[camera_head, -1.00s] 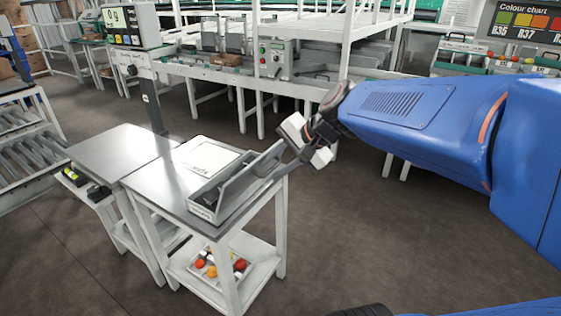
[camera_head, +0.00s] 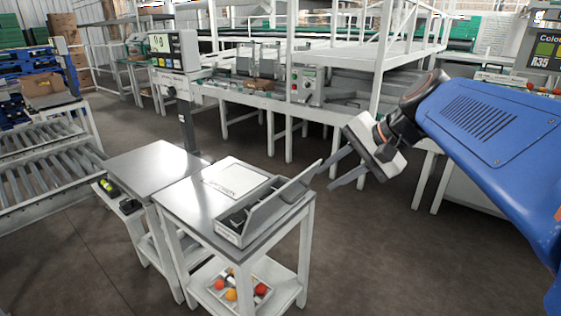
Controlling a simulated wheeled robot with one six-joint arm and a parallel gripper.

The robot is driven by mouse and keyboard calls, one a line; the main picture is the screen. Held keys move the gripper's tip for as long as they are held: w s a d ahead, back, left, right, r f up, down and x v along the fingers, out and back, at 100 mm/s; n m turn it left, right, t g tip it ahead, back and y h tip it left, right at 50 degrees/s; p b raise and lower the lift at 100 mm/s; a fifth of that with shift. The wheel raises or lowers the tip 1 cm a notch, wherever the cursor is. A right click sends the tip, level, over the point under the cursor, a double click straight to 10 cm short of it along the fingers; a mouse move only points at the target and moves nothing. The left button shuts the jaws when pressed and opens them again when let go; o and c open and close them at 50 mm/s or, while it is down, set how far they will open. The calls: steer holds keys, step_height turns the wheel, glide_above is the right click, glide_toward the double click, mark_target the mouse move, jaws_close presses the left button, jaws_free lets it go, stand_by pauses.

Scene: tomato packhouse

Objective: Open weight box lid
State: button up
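The weight box (camera_head: 229,237) is a grey case on the right-hand steel-topped table (camera_head: 192,207). My gripper (camera_head: 342,171) is to the right of the lid, beyond the table edge. Its two dark fingers are spread apart with nothing between them. They point left toward the lid, with a small gap between the lid and the fingers.
A white specimen sheet (camera_head: 235,180) lies behind the box. A tray of tomatoes (camera_head: 240,290) sits on the lower shelf. Roller conveyors (camera_head: 45,172) stand farther left. The floor right of the table is clear.

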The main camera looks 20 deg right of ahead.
mark_target(303, 193)
steer(key=shift+s+d+r, duration=0.1)
steer(key=shift+s+r, duration=0.15)
jaws_close()
steer(key=w+f+m, duration=0.2)
steer(key=m, duration=0.4)
steer(key=w+a+f+m, duration=0.1)
steer(key=w+f+m, duration=0.1)
steer(key=m, duration=0.4)
steer(key=w+a+f+m, duration=0.1)
steer(key=w+f+m, duration=0.1)
steer(key=m, duration=0.4)
steer(key=shift+a+f+g, duration=0.15)
steer(key=shift+f+g, duration=0.2)
steer(key=shift+g, duration=0.05)
steer(key=shift+w+a+r, duration=0.25)
steer(key=shift+w, duration=0.25)
steer(key=shift+w+a+r, duration=0.2)
steer(key=shift+w+a, duration=0.05)
steer(key=shift+w, duration=0.2)
